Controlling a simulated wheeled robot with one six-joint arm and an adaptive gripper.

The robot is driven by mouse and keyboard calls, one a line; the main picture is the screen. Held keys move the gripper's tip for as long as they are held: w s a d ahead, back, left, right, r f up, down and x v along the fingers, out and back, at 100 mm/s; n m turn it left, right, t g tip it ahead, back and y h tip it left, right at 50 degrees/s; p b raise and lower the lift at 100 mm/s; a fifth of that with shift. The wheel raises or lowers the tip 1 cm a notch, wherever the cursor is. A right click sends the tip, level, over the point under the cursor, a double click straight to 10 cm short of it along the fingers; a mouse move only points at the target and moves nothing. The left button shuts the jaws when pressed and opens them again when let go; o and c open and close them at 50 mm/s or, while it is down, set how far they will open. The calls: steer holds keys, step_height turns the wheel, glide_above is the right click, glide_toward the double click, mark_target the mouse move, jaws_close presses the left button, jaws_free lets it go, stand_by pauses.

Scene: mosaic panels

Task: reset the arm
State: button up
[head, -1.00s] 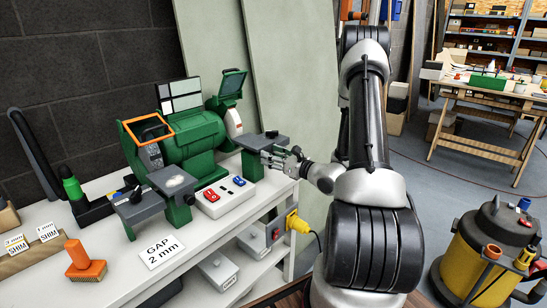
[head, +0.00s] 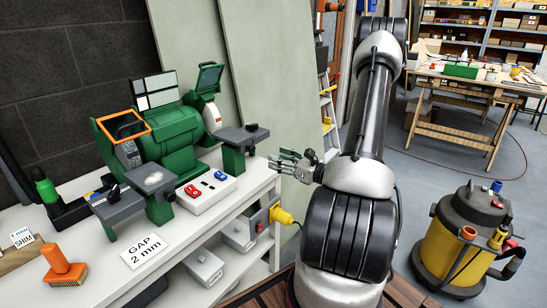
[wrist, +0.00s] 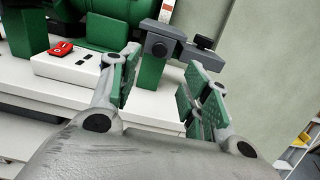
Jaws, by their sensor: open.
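My gripper (head: 290,161) is open and empty, held in the air just off the right end of the white bench, to the right of the green bench grinder (head: 170,140). In the wrist view my gripper's two green-padded fingers (wrist: 160,97) stand apart with nothing between them. Beyond them are the grinder's right grey tool rest (wrist: 165,42) and the switch box (wrist: 80,66) with its red switch. My arm is bent and fills the right middle of the head view.
The white bench (head: 185,240) holds an orange brush (head: 63,268), a "GAP 2 mm" card (head: 145,250) and a green-capped bottle (head: 46,188). A yellow plug (head: 282,215) sticks out at the bench end. A yellow vacuum (head: 460,240) stands on the floor at right.

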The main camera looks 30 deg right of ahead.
steer(key=shift+f, duration=0.1)
stand_by(0.4)
steer(key=s+a+r+n+g+y, duration=0.1)
steer(key=s+a+n+g, duration=0.2)
steer(key=s+n+g, duration=0.35)
steer(key=s+a+n+g+y, duration=0.1)
steer(key=s+a+n+g, duration=0.35)
steer(key=s, duration=0.35)
steer(key=s+a+r+n+g+y, duration=0.1)
steer(key=s+a+n+g+y, duration=0.15)
steer(key=s+n+g, duration=0.4)
steer(key=s+d+r+n+h, duration=0.2)
steer(key=d+r+n+h, duration=0.3)
steer(key=r+n+h, duration=0.5)
steer(key=a+r+n+t, duration=0.4)
steer(key=a+r+t, duration=0.1)
steer(key=r, duration=0.3)
steer(key=shift+w+a+r+h, duration=0.2)
steer(key=shift+w+a+h, duration=0.05)
steer(key=shift+w+h, duration=0.1)
steer(key=shift+n, duration=0.25)
steer(key=shift+c, duration=0.4)
